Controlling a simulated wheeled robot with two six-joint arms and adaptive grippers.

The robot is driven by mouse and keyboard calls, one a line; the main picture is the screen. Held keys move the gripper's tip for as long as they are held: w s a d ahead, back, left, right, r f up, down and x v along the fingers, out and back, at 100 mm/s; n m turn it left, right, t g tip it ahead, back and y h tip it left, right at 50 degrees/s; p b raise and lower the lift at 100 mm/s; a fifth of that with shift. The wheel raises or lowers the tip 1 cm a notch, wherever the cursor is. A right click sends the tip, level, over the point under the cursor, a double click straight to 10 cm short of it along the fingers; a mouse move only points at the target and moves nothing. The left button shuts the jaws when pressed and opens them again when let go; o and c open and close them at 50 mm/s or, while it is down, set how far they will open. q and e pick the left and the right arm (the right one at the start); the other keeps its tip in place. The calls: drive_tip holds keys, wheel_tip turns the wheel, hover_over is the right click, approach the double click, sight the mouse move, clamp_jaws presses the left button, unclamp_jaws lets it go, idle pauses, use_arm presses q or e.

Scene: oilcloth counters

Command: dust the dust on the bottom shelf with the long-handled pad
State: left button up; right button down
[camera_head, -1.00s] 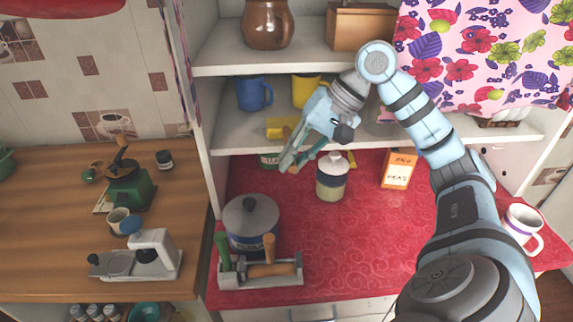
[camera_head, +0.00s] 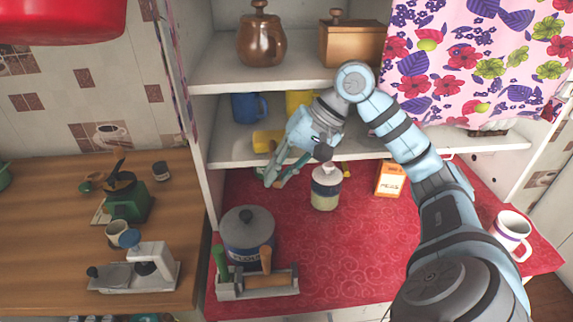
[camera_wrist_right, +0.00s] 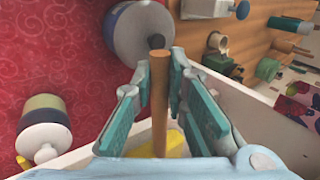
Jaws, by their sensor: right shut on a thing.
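My right gripper (camera_head: 277,175) is in front of the lower shelf (camera_head: 385,149). In the wrist view its fingers (camera_wrist_right: 160,85) are shut on a wooden handle (camera_wrist_right: 158,100), which points out toward the grey-lidded pot. A yellow piece (camera_head: 267,140) shows at the left part of the lower shelf, behind the gripper; it looks like the pad of this tool. Yellow also shows under the palm in the wrist view (camera_wrist_right: 172,143). The join of handle and pad is hidden. I cannot make out any dust. My left gripper is not in view.
A blue mug (camera_head: 248,107) and a yellow mug (camera_head: 298,101) stand on the lower shelf. Below are a jar (camera_head: 326,188), an orange box (camera_head: 390,179), a lidded pot (camera_head: 247,232) and a caddy (camera_head: 257,284). Red counter between them is free. A floral curtain (camera_head: 480,60) hangs right.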

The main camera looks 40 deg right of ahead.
drive_tip(key=s+d+b, duration=0.2)
drive_tip(key=b, duration=0.3)
drive_tip(key=shift+d, duration=0.35)
idle(0.9)
